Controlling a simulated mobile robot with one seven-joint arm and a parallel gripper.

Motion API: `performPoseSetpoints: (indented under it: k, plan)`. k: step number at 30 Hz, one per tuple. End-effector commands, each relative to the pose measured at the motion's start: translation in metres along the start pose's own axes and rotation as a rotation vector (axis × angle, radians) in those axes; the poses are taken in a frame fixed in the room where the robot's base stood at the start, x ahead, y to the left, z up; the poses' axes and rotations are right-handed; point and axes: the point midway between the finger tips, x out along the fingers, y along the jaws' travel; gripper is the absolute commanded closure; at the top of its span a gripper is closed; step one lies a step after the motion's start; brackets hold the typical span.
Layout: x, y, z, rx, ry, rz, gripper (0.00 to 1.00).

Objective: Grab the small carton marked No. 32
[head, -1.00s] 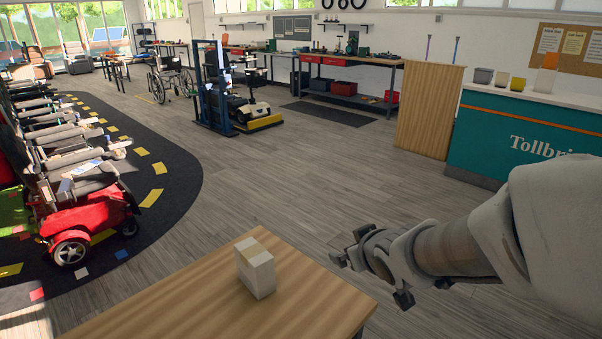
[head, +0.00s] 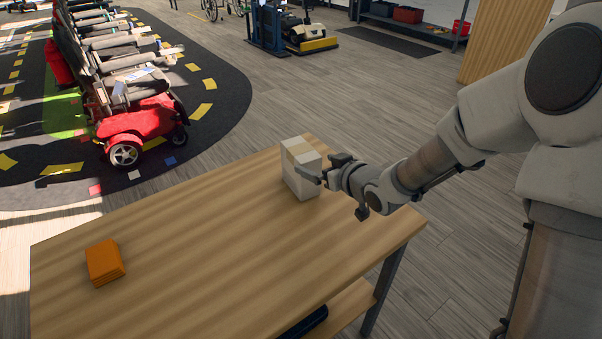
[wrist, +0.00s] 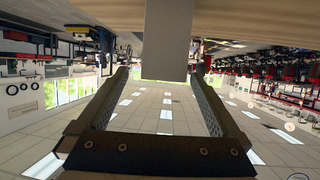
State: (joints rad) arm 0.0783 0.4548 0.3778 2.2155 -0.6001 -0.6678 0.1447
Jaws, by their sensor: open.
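A small white carton (head: 300,180) with a tan strip on top stands upright near the far right edge of the wooden table. No number can be read on it. My gripper (head: 330,170) is open at the carton's right side, its fingers pointing left towards it. In the wrist view, which is upside down, the carton (wrist: 167,42) appears as a pale block at the top centre. It lines up with the gap between the two open fingers (wrist: 160,76). I cannot tell whether either finger touches it.
The wooden table (head: 200,225) is mostly bare. An orange stack (head: 104,262) lies at its left. A dark object (head: 303,325) sits on the lower shelf. A red scooter (head: 140,120) stands on the dark mat beyond the table. Open floor (head: 450,240) lies to the right.

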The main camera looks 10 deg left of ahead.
Motion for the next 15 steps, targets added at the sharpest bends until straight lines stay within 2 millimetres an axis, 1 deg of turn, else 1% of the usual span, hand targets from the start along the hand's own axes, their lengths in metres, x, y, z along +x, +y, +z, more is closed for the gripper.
performPoseSetpoints:
  k: [1, 3, 6, 11, 15]
  plan:
    - [0.012, -0.001, 0.003, 0.0, 0.001, -0.002, 0.0]
    - [0.022, -0.001, 0.002, 0.001, 0.0, -0.001, 0.0]
    - [0.031, 0.0, 0.001, 0.001, 0.0, 0.0, 0.0]
    - [0.04, -0.001, 0.001, 0.0, 0.0, 0.0, 0.0]
    - [0.062, -0.006, 0.005, 0.0, -0.001, -0.002, 0.0]
